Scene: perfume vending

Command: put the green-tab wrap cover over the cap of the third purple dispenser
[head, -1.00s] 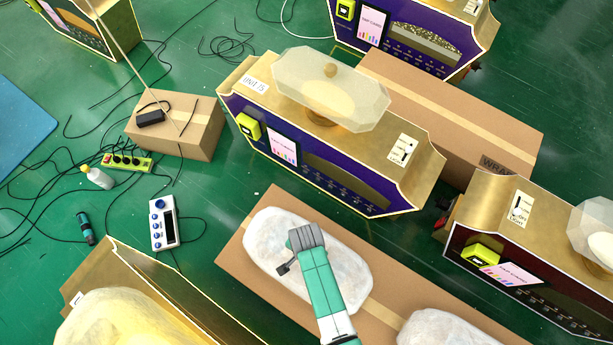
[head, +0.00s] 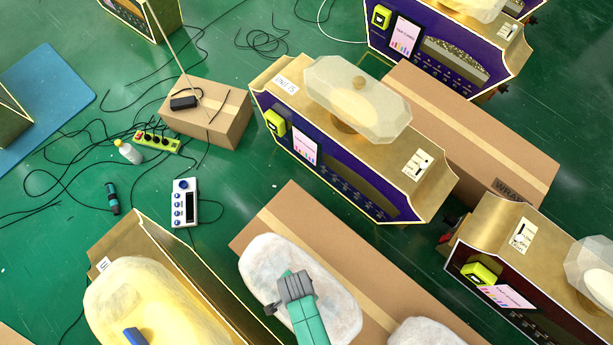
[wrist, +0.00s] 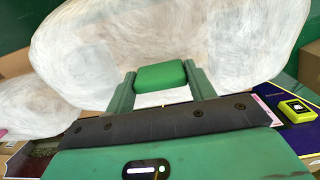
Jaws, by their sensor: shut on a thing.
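My gripper (head: 293,287) is over the long cardboard box at bottom centre in the head view. In the wrist view, my gripper (wrist: 163,80) is shut on the green tab (wrist: 161,77) of a whitish, cloudy wrap cover (wrist: 170,40). The cover (head: 325,275) spreads beneath the gripper in the head view, where its tab is hidden. A purple dispenser (head: 290,150) with a gold top stands at centre, apart from the cover. Its pale faceted cap (head: 358,100) is bare. Another purple dispenser (head: 430,55) stands top right. I cannot tell which is third.
A second whitish cover (head: 425,333) lies on the cardboard box (head: 290,210). A dark red dispenser (head: 510,300) stands right. A yellowish cover with a blue tab (head: 135,337) sits on the lower-left dispenser. Cables, a power strip (head: 158,142) and a bottle (head: 129,152) lie left.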

